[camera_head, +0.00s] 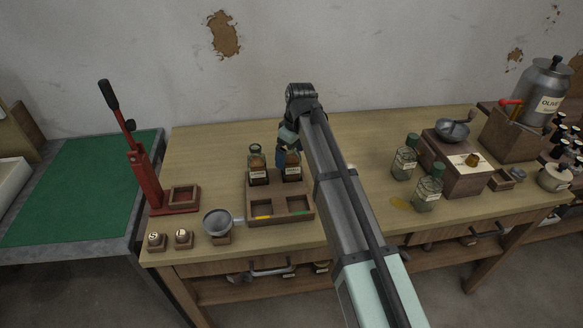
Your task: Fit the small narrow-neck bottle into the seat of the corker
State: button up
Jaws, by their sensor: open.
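The corker (143,178) is red with a raised black-handled lever. Its square wooden seat (184,197) looks empty. A wooden rack (281,191) holds two brown labelled bottles in its back row, a left one (257,168) with a pale greenish neck and a right one (293,168). Two green glass bottles stand right of my arm, one farther back (405,158) and one nearer (429,189). I cannot tell which bottle is the small narrow-neck one. My gripper (281,158) is open, pointing down at the right rack bottle's top; whether it touches is unclear.
A funnel on a stand (217,223) and small blocks marked S (157,241) and L (184,238) are along the front left. A wooden box with a metal bowl (455,165) is at right. Table between the corker and rack is mostly clear.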

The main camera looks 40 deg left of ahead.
jog(key=shift+f, duration=0.2)
jog(key=c, duration=1.6)
jog(key=shift+c, duration=0.6)
jog(key=shift+r, duration=0.15)
